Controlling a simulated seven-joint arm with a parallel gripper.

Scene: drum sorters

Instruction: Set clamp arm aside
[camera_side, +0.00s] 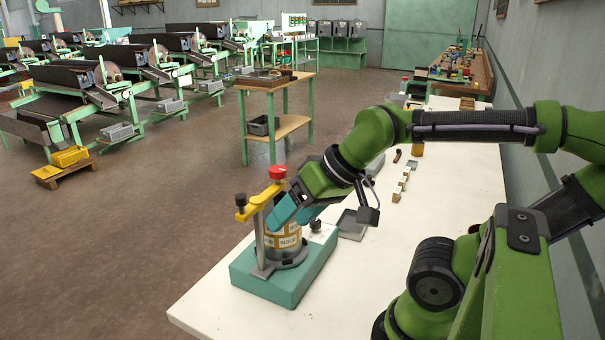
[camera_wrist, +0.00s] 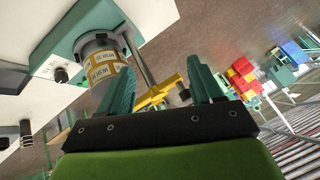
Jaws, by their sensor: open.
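The yellow clamp arm (camera_side: 261,201) sits high on a metal post (camera_side: 260,238), with a black knob (camera_side: 240,199) at one end and a red knob (camera_side: 278,172) at the other. The post rises from a teal base block (camera_side: 250,284). A canister with a yellow and white label (camera_side: 283,238) stands in the base beside the post. My gripper (camera_side: 288,211) is close to the clamp arm and the canister top. In the wrist view my open gripper (camera_wrist: 157,76) has teal fingers, and part of the clamp arm (camera_wrist: 160,92) shows between them. Whether they touch it is unclear.
The base stands near the left edge of the white table (camera_side: 240,322). A grey tray (camera_side: 352,226) lies behind it, with small blocks (camera_side: 400,184) farther back. The front of the table is bare. A green-legged cart (camera_side: 275,83) stands on the floor beyond.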

